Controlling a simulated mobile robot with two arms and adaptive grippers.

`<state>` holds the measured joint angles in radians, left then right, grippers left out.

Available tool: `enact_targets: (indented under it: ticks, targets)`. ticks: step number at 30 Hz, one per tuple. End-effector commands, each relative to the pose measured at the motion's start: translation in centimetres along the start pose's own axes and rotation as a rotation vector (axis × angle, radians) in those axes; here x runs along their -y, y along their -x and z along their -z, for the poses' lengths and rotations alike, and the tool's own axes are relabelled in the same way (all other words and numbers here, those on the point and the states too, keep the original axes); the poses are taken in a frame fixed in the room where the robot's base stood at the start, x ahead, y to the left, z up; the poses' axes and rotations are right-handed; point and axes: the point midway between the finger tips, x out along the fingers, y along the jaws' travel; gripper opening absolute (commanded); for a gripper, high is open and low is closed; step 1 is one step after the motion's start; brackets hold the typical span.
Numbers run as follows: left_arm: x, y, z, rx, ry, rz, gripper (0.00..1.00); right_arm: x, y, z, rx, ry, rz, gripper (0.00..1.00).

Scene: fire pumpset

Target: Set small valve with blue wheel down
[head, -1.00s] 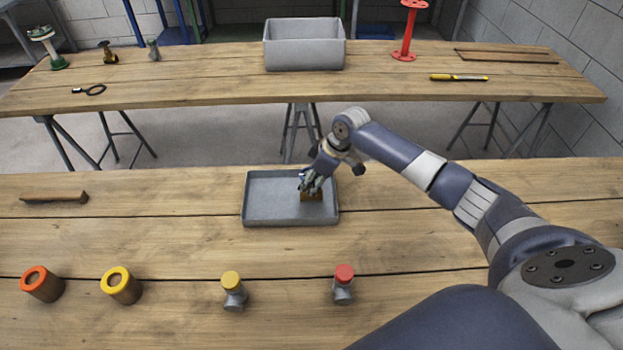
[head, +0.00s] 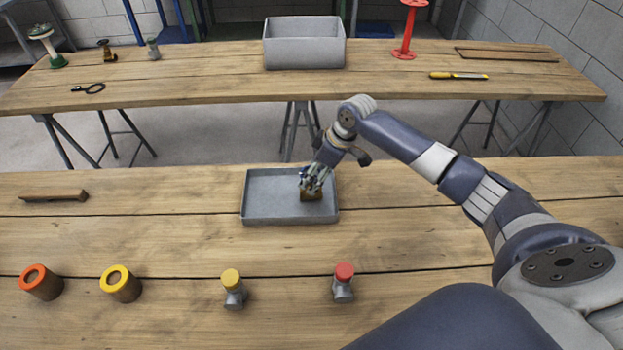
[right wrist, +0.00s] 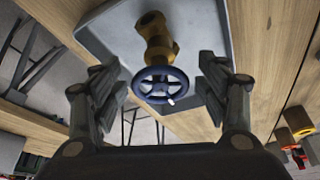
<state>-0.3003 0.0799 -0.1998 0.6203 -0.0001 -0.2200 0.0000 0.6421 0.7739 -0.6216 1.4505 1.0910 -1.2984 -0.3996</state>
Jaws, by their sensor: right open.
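The small valve (head: 311,196) has a brass body and stands in the right part of the grey tray (head: 262,205) on the near table. In the right wrist view its blue wheel (right wrist: 160,85) and brass body (right wrist: 156,38) show clearly. My right gripper (head: 312,182) is at the valve, largely covering its wheel in the head view. In the right wrist view my right gripper (right wrist: 160,88) is open, with a finger on each side of the wheel and visible gaps between. My left gripper is not in view.
On the near table are a red-capped fitting (head: 343,283), a yellow-capped fitting (head: 233,289), two rolls (head: 41,283) (head: 121,284) and a brown bar (head: 53,196). A grey bin (head: 304,43) and a red flanged pipe (head: 408,32) stand on the far table.

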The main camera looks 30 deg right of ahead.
Motion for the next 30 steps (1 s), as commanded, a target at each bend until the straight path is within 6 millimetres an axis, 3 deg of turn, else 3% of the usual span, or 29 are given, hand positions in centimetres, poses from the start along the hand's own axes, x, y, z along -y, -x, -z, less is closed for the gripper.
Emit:
enact_targets:
  ticks: [6,12,18,30]
  targets:
    - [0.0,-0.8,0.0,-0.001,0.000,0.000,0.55,-0.1,4.9,0.0,-0.002,0.002,-0.004,0.68]
    - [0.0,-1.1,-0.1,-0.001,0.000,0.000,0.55,-0.1,8.0,0.0,-0.001,0.001,-0.002,0.68]
    - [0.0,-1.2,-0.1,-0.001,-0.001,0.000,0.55,0.0,9.1,0.0,0.001,0.000,0.000,0.68]
    - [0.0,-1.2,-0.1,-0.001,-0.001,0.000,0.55,0.0,9.1,0.0,0.000,0.000,0.000,0.68]
